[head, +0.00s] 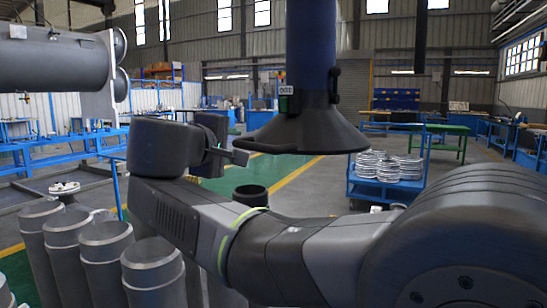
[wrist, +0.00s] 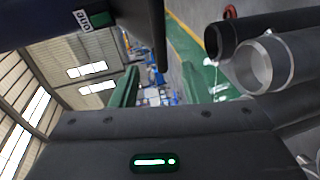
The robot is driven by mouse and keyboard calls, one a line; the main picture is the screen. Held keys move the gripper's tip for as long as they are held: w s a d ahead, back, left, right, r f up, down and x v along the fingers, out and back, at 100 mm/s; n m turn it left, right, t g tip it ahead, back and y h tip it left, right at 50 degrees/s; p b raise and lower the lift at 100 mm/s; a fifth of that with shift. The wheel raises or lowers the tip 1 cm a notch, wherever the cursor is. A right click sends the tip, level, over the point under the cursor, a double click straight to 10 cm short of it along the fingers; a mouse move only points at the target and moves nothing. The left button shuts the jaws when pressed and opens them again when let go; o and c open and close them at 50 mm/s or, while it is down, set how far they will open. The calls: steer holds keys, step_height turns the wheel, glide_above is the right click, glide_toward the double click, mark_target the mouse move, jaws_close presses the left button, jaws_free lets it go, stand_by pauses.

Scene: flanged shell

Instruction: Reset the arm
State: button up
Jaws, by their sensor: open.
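My gripper (head: 231,154) is at the end of my arm, which reaches from the lower right toward the middle of the head view. It is bent at the wrist, and the gripper points right, just below and left of the rim of a dark extraction hood (head: 310,130). The gripper is open, and I see nothing held in it. In the wrist view the gap between the fingers (wrist: 157,85) looks empty.
Several grey pipe shells (head: 154,272) stand at the lower left, close to my arm. A dark pipe (head: 251,194) stands behind the arm. A blue cart (head: 363,187) bears stacked flanges (head: 390,164). A large grey cylinder (head: 50,66) is at the upper left.

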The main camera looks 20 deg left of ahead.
mark_target(252, 144)
steer(key=w, duration=0.4)
steer(key=w+f, duration=0.1)
steer(key=w, duration=0.4)
steer(key=w+f, duration=0.1)
steer(key=w, duration=0.3)
steer(key=shift+w+a+f+b, duration=0.2)
steer(key=shift+a+f+b, duration=0.05)
steer(key=shift+b, duration=0.05)
steer(key=shift+w+r, duration=0.1)
steer(key=shift+r, duration=0.15)
steer(key=shift+r, duration=0.1)
